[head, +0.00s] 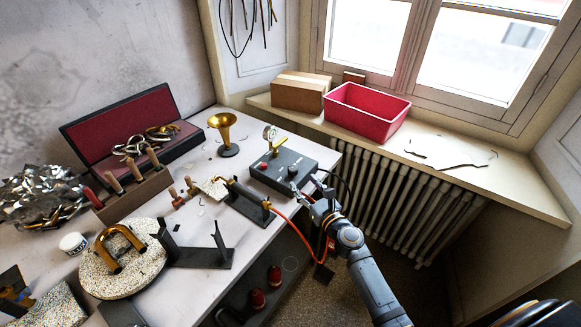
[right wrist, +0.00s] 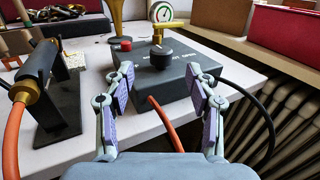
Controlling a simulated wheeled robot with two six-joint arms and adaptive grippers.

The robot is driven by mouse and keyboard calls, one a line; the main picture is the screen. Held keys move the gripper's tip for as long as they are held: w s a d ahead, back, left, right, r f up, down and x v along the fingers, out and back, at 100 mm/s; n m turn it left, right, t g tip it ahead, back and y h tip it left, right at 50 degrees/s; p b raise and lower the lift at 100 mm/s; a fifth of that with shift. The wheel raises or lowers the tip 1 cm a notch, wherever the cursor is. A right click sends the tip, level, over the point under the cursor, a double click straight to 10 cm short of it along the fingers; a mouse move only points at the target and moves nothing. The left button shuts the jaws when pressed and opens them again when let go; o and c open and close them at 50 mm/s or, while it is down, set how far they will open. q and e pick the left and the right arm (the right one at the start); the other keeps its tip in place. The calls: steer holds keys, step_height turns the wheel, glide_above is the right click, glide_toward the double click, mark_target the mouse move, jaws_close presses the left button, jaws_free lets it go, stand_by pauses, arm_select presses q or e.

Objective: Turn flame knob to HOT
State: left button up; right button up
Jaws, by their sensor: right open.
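The dark control box (head: 272,177) stands on the table's right side. In the right wrist view its black flame knob (right wrist: 160,57) shows on top, with a red button (right wrist: 125,45) to its left. My right gripper (right wrist: 158,80) is open and empty. Its two fingers are spread in front of the box, with the knob seen between and beyond them, apart from both. In the head view this gripper (head: 306,186) is at the box's near right corner. My left gripper is not in view.
A pressure gauge (head: 269,132) stands behind the box, and a brass bell (head: 223,127) to its left. The torch (right wrist: 38,75) with its orange hose is left of my gripper. A black hose loops at the right. A radiator (head: 400,205) lies beyond the table edge.

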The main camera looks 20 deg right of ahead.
mark_target(294, 172)
steer(key=w, duration=0.3)
steer(key=w+a, duration=0.1)
steer(key=w, duration=0.4)
steer(key=shift+w+a+f, duration=0.15)
steer(key=shift+w+a, duration=0.05)
steer(key=shift+w, duration=0.15)
steer(key=c, duration=1.2)
steer(key=shift+o, duration=0.2)
steer(key=shift+a+f+m+h+b, duration=0.15)
steer(key=shift+m+h+b, duration=0.25)
steer(key=shift+m+h, duration=1.1)
steer(key=shift+h, duration=0.8)
steer(key=o, duration=1.2)
steer(key=shift+c, duration=0.2)
steer(key=s, duration=0.7)
steer(key=shift+s+a, duration=0.15)
steer(key=shift+s, duration=0.15)
